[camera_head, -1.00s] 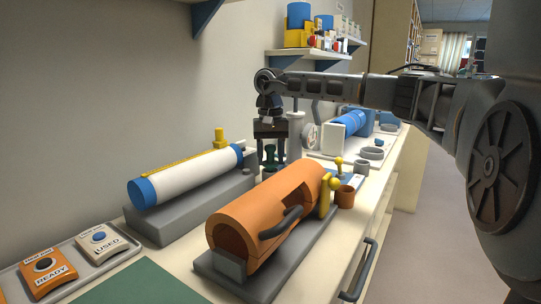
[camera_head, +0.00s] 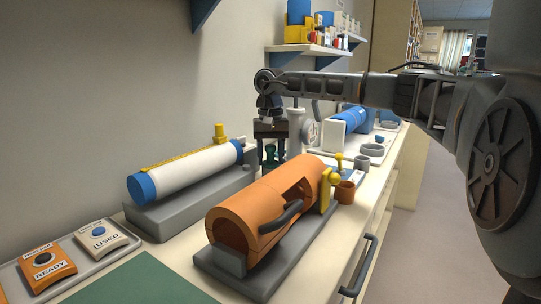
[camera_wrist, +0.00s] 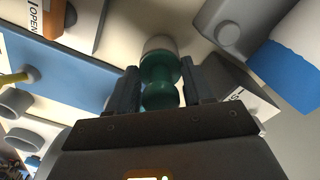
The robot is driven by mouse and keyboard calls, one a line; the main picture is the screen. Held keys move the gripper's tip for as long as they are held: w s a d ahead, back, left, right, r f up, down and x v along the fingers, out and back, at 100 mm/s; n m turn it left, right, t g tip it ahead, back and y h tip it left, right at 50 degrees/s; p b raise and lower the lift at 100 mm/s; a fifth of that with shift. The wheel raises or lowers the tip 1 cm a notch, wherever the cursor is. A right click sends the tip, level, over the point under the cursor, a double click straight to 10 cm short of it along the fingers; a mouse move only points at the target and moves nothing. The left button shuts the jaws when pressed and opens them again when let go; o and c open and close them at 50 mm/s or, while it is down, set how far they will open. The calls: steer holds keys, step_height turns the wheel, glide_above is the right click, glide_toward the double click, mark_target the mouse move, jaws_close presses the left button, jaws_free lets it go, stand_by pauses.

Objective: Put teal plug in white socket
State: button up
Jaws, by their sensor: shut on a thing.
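My gripper (camera_head: 270,156) points down over the far part of the bench, behind the orange half-open cylinder. It is shut on the teal plug (camera_head: 270,152), which shows as a small dark teal shape between the fingers. In the wrist view, the teal plug (camera_wrist: 160,84) sits between the two dark fingers of my gripper (camera_wrist: 163,88). A pale, whitish round piece (camera_wrist: 158,43) lies at the plug's far end. I cannot tell whether it is the white socket, or whether the plug touches or enters it.
An orange cylinder (camera_head: 262,205) with a dark handle stands in front of the gripper. A white roll with blue ends (camera_head: 190,174) lies on a grey block to the left. A brown cup (camera_head: 345,192) and a blue cylinder (camera_head: 350,120) are to the right.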

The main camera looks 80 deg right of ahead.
steer(key=o, duration=1.1)
steer(key=shift+o, duration=0.2)
steer(key=shift+r, duration=3.9)
